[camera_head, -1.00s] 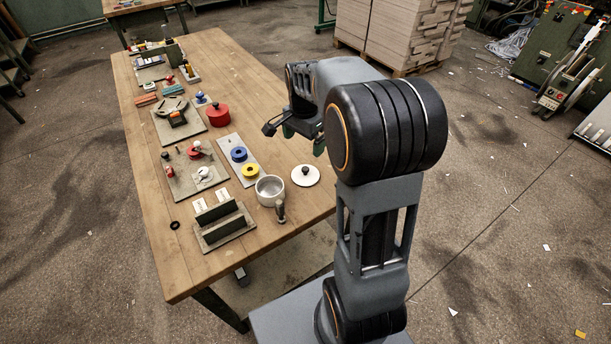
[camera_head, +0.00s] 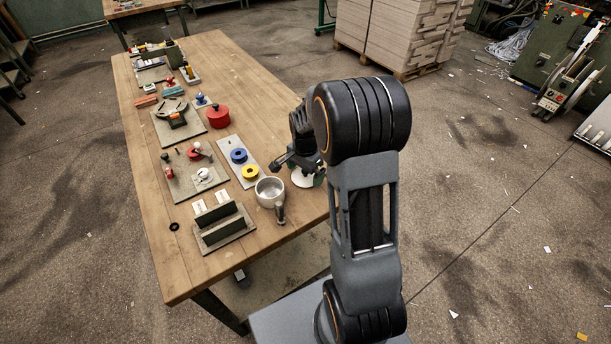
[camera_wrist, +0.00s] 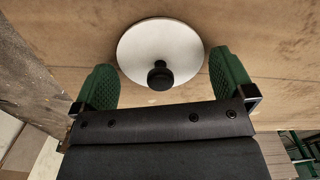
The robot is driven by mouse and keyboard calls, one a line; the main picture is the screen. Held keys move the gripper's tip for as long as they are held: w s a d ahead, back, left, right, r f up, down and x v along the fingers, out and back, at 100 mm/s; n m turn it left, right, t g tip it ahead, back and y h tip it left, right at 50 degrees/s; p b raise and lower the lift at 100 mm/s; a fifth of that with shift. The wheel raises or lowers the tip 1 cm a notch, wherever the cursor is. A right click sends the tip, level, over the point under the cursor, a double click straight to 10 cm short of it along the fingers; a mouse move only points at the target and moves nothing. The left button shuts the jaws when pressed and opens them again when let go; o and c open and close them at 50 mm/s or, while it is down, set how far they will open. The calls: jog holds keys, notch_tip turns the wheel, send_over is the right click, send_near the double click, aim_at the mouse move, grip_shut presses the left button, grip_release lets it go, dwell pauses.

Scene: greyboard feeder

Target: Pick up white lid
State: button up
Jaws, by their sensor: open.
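The white lid (camera_wrist: 150,42) is a round disc with a black knob (camera_wrist: 160,76) and lies on the wooden table. In the wrist view it is ahead of and between the two green fingers of my gripper (camera_wrist: 162,85). The fingers are spread, with nothing held; the knob stands in the gap between them. In the head view my gripper (camera_head: 307,172) hangs over the white lid (camera_head: 303,181) and hides much of it.
A light metal pot (camera_head: 270,192) stands left of the lid, with a small dark-topped tool (camera_head: 280,213) beside it. A plate with blue (camera_head: 239,155) and yellow (camera_head: 250,171) rings and a red pot (camera_head: 218,116) lie farther left. The table's right edge is close to the lid.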

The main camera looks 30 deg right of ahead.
jog(key=shift+f, duration=0.3)
jog(key=c, duration=0.6)
jog(key=shift+r, duration=0.1)
